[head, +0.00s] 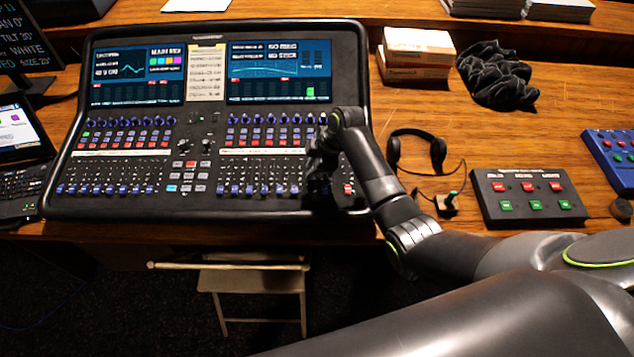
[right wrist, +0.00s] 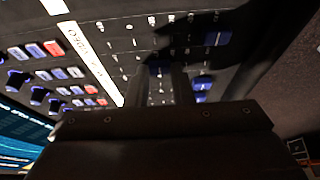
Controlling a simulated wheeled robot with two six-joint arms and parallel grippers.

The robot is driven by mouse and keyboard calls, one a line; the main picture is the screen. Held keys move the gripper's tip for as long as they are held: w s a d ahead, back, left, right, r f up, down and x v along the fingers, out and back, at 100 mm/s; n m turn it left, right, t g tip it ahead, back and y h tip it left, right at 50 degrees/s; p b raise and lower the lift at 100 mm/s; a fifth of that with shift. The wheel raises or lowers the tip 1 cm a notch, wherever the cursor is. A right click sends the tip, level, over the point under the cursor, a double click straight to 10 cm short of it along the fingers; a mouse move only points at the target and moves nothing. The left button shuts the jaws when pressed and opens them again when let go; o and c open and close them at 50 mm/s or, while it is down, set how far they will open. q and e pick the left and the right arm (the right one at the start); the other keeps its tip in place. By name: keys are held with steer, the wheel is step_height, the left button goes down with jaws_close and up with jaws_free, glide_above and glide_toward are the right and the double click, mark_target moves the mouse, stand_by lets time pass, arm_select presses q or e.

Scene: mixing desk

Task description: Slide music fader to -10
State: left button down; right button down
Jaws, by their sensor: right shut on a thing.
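The mixing desk (head: 130,210) is a black console with two banks of blue-capped faders along its lower part. My right gripper (head: 318,186) is down at the right end of the right fader bank. In the right wrist view its two dark fingers (right wrist: 162,84) reach to the fader panel and are shut on a fader whose cap they hide. Other blue fader caps (right wrist: 203,83) show beside the fingers. The labels are too small to read, so I cannot tell which fader is music or its exact level. My left gripper is not in view.
A headset (head: 416,150), a small joystick (head: 447,204) and a black button box (head: 528,198) lie right of the desk. Boxes (head: 417,55) and a black cloth (head: 497,75) are behind.

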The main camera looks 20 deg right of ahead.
steer(key=shift+w+d, duration=0.1)
steer(key=shift+w, duration=0.05)
steer(key=c, duration=1.2)
jaws_free()
steer(key=shift+c, duration=0.2)
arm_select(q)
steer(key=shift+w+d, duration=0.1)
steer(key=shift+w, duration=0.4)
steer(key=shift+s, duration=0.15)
arm_select(e)
steer(key=shift+r, duration=0.1)
steer(key=shift+d+r, duration=0.1)
steer(key=shift+r, duration=0.1)
arm_select(q)
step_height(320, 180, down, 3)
steer(key=b, duration=0.3)
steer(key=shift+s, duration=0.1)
arm_select(e)
steer(key=v, duration=1.7)
steer(key=shift+f, duration=0.1)
